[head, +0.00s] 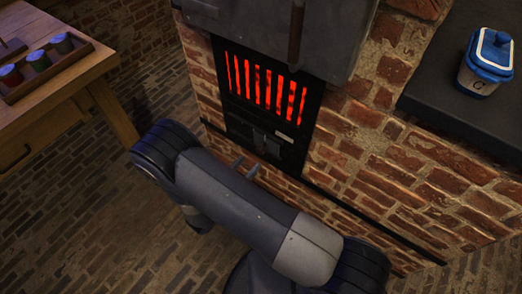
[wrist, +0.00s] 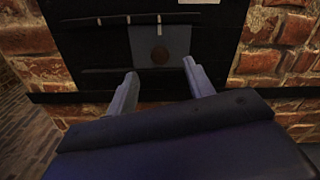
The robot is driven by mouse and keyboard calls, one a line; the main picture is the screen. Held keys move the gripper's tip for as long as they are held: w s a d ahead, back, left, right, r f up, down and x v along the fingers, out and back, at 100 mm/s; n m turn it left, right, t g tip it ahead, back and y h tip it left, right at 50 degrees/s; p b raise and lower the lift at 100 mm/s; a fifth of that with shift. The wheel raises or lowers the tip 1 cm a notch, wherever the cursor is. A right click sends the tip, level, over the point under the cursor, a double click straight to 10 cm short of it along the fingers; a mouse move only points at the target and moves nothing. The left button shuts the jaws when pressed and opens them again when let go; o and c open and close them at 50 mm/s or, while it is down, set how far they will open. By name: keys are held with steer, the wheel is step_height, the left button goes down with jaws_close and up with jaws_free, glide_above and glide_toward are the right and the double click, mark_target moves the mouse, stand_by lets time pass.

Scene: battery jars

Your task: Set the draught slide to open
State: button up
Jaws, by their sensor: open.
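The draught slide is a grey plate with a round dark knob (wrist: 160,56), set in the black stove front below the fire bars. It also shows in the head view as a small grey plate (head: 262,139). Short pale marks stand above the rail to the left of the plate, and one pale mark is in line with the plate's middle. I cannot read any open or closed label. My gripper (wrist: 160,70) is open and empty, its fingers pointing at the stove front, one on each side of the knob's line. In the head view its fingertips (head: 246,166) show just in front of the stove.
Red glowing bars (head: 264,86) sit above the slide in the brick stove (head: 350,150). A dark metal hood overhangs the bars. A blue-lidded jar (head: 487,65) stands on the dark ledge at right. A wooden table with a tray of several jars (head: 42,68) is at left.

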mark_target(258, 152)
steer(key=x, duration=0.7)
steer(key=shift+w+d+b, duration=0.1)
steer(key=shift+w+b, duration=0.1)
steer(key=shift+b, duration=0.15)
steer(key=shift+c, duration=0.4)
jaws_close()
